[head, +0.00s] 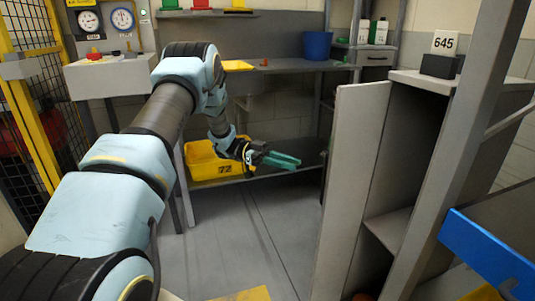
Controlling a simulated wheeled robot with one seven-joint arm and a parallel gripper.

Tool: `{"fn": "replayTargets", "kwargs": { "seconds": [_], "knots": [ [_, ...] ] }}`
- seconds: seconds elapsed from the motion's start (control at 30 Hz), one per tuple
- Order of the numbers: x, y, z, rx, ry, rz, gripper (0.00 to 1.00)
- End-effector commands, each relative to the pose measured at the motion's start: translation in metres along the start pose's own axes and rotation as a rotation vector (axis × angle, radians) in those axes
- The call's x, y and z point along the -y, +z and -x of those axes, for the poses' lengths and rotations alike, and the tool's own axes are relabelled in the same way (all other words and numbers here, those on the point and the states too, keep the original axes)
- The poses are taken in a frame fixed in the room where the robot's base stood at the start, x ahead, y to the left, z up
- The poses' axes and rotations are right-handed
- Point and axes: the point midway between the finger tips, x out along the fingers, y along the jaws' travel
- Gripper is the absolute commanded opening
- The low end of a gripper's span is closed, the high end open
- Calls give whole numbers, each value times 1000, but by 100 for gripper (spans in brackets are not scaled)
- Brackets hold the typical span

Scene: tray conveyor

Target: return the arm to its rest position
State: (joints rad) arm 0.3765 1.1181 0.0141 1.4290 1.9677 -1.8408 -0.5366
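My arm reaches from the lower left up and over into the middle of the head view, bent at the elbow. My gripper (284,159) hangs low in front of the workbench, pointing to the right, near the yellow bin marked 72 (205,168). Green, elongated parts show at its end. They are too small to tell whether they are its fingers or something held, or whether the gripper is open or shut.
An open grey cabinet door (350,190) stands right of my gripper. A blue-edged surface (490,252) is at the lower right. The workbench (295,66) carries a blue bucket (317,45). Yellow fence posts (30,140) stand at left. Grey floor (245,230) lies clear below my gripper.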

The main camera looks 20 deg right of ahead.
Motion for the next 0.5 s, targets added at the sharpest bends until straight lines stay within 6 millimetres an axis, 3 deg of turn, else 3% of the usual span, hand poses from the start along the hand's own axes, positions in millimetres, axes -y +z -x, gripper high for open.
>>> {"fn": "replayTargets", "kwargs": {
  "seconds": [0.13,0.27,0.37,0.5],
  "knots": [
    [4,-3,1,8,-29,-11,27],
    [31,-18,11,68,-215,-63,27],
    [64,-38,36,158,-479,-106,27],
    [92,-64,100,315,-895,-91,27]
  ]
}}
